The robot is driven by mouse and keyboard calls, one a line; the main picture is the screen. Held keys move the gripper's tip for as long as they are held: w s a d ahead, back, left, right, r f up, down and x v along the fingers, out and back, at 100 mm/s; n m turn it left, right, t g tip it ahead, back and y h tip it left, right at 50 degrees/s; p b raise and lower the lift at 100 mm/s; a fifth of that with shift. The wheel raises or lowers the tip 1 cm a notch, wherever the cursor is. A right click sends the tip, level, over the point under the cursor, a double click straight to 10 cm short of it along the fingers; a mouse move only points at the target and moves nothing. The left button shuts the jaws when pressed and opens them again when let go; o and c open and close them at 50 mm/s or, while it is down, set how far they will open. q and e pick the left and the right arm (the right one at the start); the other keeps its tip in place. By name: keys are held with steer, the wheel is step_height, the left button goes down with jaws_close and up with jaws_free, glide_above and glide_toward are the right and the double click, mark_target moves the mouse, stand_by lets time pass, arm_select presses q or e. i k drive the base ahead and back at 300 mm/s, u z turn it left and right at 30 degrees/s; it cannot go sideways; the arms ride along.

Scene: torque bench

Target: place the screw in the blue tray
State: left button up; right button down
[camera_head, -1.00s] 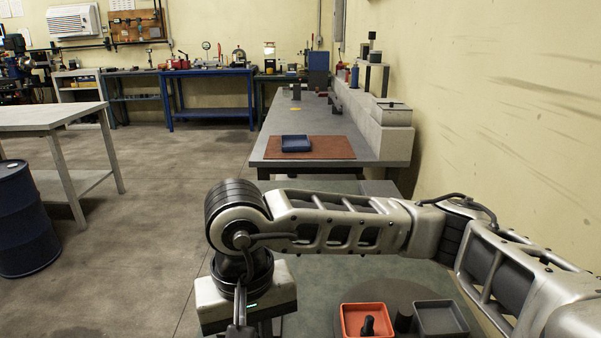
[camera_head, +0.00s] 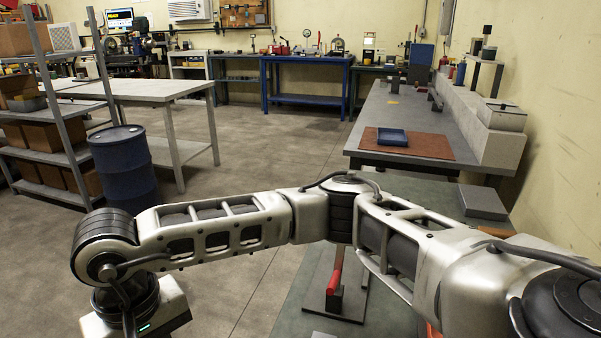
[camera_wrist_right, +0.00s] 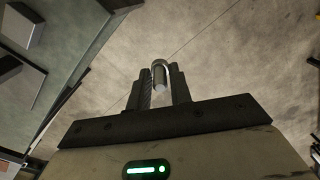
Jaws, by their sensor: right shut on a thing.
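The blue tray (camera_head: 392,142) sits on a brown mat (camera_head: 432,147) at the near end of the long grey bench, in the head view. My right arm reaches across the head view to the lower left; its fingers are below the frame there. In the right wrist view my right gripper (camera_wrist_right: 159,70) is shut on the screw (camera_wrist_right: 160,78), a shiny metal piece with a rounded end, held between the two dark fingers above the floor. The screw does not show in the head view. My left gripper is in neither current view.
A green work surface (camera_head: 290,318) with a red-handled tool (camera_head: 334,282) lies beneath my arm. A blue drum (camera_head: 124,165), a pale table (camera_head: 150,90) and shelves with boxes stand left. Open floor lies between the drum and the grey bench.

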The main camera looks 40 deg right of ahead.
mark_target(392, 136)
steer(key=u, duration=1.3)
steer(key=i, duration=1.65)
steer(key=z, duration=2.75)
steer(key=i, duration=2.9)
steer(key=z, duration=1.55)
steer(key=i, duration=1.65)
